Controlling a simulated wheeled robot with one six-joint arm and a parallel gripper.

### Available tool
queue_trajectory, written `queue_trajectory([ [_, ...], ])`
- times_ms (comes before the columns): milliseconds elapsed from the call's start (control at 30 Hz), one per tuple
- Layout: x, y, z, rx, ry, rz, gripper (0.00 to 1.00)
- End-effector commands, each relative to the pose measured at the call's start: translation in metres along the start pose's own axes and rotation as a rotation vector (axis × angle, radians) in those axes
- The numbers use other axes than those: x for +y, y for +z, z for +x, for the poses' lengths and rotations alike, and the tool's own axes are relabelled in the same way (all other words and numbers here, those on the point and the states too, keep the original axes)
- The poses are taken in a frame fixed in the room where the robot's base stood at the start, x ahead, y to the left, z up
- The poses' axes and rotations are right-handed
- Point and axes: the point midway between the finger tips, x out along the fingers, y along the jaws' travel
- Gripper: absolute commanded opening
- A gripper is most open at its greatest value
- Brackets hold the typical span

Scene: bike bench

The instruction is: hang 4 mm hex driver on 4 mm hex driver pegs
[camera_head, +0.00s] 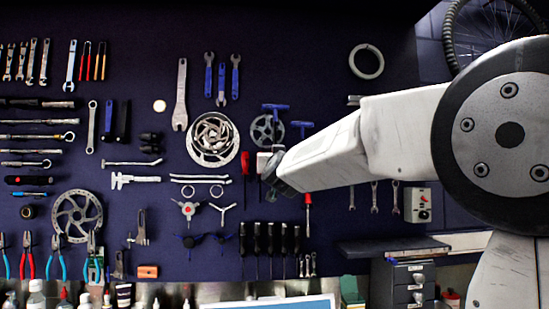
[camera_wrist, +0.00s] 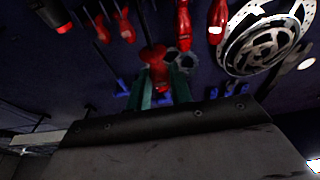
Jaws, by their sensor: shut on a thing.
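In the wrist view my gripper (camera_wrist: 164,82) shows as two green fingers, shut on a red-handled driver (camera_wrist: 154,55). A thin dark shaft runs from the red handle toward the top of that picture. I take this to be the 4 mm hex driver; no size mark is readable. It is held in front of the dark tool wall. In the head view my gripper (camera_head: 275,170) is at the left end of my white arm, in front of the wall, and the held driver cannot be made out there. I cannot tell which pegs belong to the driver.
The dark pegboard (camera_head: 330,80) is crowded with tools. Close to my gripper are a chainring (camera_head: 212,139), a red-handled tool (camera_head: 245,164), blue T-handles (camera_head: 275,107) and a red screwdriver (camera_head: 308,199). Black-handled drivers (camera_head: 270,238) hang below. A grey drawer unit (camera_head: 410,280) stands at lower right.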

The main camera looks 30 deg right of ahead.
Motion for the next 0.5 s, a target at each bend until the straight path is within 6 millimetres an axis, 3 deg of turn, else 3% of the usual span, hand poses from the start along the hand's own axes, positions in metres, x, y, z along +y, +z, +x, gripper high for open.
queue_trajectory([
  [500, -0.002, 0.011, 0.030, -0.001, -0.002, 0.000, 0.00],
])
